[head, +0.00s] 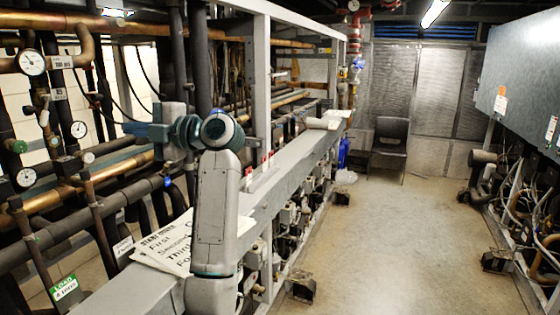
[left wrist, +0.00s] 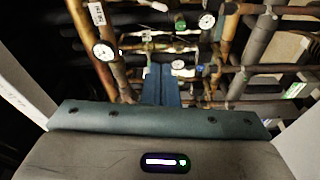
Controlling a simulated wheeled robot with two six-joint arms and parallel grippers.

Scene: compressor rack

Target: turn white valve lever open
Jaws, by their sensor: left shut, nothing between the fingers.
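My left gripper (head: 140,130) is in front of the pipe rack at the left of the head view, with its blue-grey fingers pointing left toward the pipes. In the left wrist view the two blue fingers (left wrist: 161,84) lie side by side, shut and empty, in front of pipes and gauges. I cannot pick out a white valve lever for certain in either view; it may be hidden or too small among the pipework. My right gripper is not in view.
Round gauges (head: 32,62) and copper and black pipes crowd the left side. Paper sheets (head: 168,246) lie on the grey ledge (head: 290,155). A dark chair (head: 391,142) stands at the back. The floor (head: 400,240) in the middle is clear.

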